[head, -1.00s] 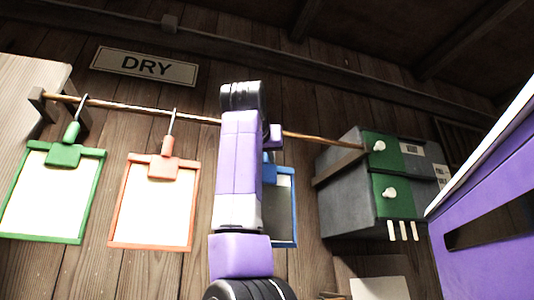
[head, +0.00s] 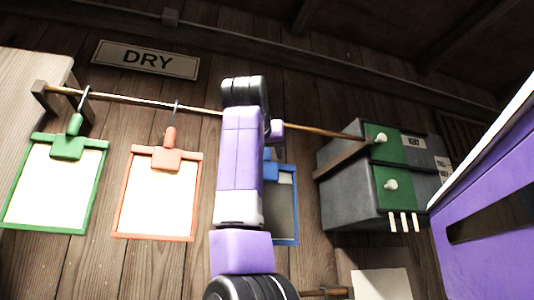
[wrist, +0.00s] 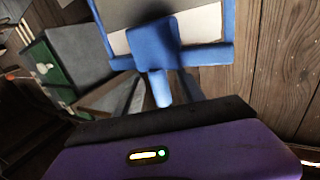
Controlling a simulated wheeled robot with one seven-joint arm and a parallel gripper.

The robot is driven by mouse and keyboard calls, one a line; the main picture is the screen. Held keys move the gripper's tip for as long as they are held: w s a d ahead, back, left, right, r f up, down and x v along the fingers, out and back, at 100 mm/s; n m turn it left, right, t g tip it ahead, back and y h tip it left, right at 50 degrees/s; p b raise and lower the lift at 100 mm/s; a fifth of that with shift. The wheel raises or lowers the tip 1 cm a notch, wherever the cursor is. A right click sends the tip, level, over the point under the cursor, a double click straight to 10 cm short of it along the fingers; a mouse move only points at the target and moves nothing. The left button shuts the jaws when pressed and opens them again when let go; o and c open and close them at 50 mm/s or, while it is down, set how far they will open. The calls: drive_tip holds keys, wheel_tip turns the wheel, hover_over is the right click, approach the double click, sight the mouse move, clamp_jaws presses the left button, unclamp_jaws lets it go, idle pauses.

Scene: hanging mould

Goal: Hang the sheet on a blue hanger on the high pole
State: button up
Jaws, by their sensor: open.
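The high pole (head: 310,130) runs across the wall below a DRY sign. The blue hanger (head: 296,205) is at the pole, mostly hidden behind my arm in the head view. A pale sheet shows within its frame, largely in shadow. In the wrist view its blue clip and handle (wrist: 152,55) point down toward my gripper (wrist: 165,135), with the pale sheet (wrist: 200,22) behind the clip.
A green hanger (head: 53,182) and a red hanger (head: 156,190), both with pale sheets, hang on the pole to the left. Grey boxes with green panels (head: 390,187) stand at its right end. A lower rod (head: 325,292) and pale sheet (head: 380,284) show at the bottom.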

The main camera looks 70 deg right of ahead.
drive_tip(key=v, duration=0.7)
drive_tip(key=shift+a+b, duration=0.4)
drive_tip(key=shift+b, duration=0.05)
drive_tip(key=shift+s, duration=0.1)
